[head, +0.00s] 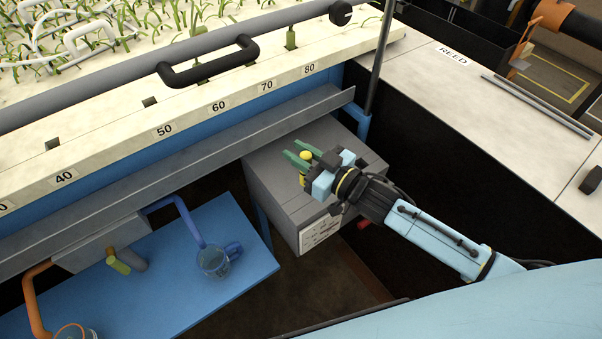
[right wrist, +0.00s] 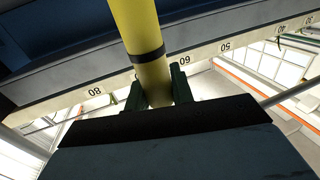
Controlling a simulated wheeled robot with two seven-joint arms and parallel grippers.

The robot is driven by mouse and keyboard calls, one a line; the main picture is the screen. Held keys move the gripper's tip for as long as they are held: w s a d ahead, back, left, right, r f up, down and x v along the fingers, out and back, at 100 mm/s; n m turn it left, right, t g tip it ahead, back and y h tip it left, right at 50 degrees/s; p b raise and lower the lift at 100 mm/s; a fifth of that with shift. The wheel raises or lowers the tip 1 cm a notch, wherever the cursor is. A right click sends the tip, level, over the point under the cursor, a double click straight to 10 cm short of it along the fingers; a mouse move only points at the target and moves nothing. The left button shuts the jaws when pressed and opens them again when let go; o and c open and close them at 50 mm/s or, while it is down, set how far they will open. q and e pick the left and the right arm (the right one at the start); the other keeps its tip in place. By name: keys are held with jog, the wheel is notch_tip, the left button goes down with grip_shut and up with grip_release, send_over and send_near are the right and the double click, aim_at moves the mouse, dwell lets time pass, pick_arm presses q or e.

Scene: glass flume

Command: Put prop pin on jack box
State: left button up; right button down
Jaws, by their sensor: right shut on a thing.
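The prop pin is a yellow rod with a black band, and it fills the upper middle of the right wrist view (right wrist: 140,30). The jack box (head: 275,182) is the grey box under the bench edge. The gripper and pin appear over its top; whether the pin touches it I cannot tell. My left gripper is not in view.
A grey rail (head: 200,143) and the numbered flume edge (head: 235,97) run just beyond the box. A pale bench marked REED (head: 480,110) stands at right.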

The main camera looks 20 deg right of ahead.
notch_tip(320, 180, down, 4)
jog(key=shift+r+b, duration=0.1)
jog(key=shift+b, duration=0.4)
jog(key=shift+f, duration=0.5)
jog(key=c, duration=1.2)
grip_release()
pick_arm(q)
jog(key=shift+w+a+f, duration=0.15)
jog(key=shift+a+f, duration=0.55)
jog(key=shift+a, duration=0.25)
